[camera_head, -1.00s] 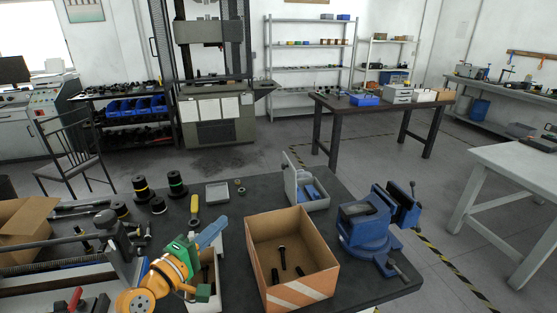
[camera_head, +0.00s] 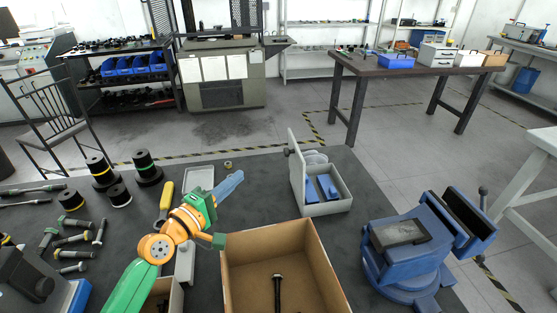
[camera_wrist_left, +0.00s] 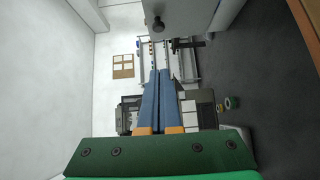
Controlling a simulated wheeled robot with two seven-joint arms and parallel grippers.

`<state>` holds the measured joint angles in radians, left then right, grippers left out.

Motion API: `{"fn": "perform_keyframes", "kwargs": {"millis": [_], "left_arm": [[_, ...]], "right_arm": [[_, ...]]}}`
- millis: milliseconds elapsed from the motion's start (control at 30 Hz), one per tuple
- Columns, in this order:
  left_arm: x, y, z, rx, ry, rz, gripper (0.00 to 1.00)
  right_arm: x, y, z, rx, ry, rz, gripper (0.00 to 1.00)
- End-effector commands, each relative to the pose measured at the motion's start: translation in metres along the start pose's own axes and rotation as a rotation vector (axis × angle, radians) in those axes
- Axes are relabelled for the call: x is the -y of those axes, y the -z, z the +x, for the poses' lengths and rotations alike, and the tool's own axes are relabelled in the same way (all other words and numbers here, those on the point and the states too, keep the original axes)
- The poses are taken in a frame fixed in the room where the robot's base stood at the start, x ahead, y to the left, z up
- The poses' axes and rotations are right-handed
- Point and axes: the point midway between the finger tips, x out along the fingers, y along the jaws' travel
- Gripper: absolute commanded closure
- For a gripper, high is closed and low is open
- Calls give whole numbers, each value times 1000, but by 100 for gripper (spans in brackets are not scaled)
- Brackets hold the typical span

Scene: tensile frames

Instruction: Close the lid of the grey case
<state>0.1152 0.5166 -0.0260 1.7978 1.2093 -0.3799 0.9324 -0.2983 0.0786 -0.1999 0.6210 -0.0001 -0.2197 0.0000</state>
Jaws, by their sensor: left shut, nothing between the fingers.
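The grey case (camera_head: 328,209) stands on the dark bench right of centre, with blue pieces (camera_head: 327,187) inside. Its lid (camera_head: 298,172) stands upright along the case's left side, and a small knob shows on its outer face. My left gripper (camera_head: 239,175) is left of the lid, apart from it, with its blue fingers shut and empty. In the left wrist view the shut fingers (camera_wrist_left: 160,72) point away from the camera, and a grey panel, seemingly the lid (camera_wrist_left: 185,12), with a dark knob shows at the top. My right gripper is not in view.
An open cardboard box (camera_head: 235,268) stands in front of the case. A blue vise (camera_head: 405,250) is at the right. Black spools (camera_head: 147,170), bolts (camera_head: 75,240), a yellow-handled tool (camera_head: 166,197) and a small grey tray (camera_head: 199,178) lie to the left.

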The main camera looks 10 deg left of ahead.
Motion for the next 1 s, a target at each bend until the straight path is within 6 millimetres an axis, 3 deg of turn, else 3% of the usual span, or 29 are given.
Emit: {"fn": "perform_keyframes", "kwargs": {"millis": [167, 367, 600, 700, 1000], "left_arm": [[4, 1, 11, -2, -3, -1, 100], [5, 0, 52, 1, -4, -1, 100], [9, -1, 104, 1, -3, 0, 100], [2, -15, 115, 3, 1, -2, 100], [3, -29, 129, 0, 0, 0, 100]], "right_arm": [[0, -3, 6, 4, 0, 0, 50], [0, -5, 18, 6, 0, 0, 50], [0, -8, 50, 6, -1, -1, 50], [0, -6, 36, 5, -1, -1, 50], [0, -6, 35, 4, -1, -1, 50]]}}
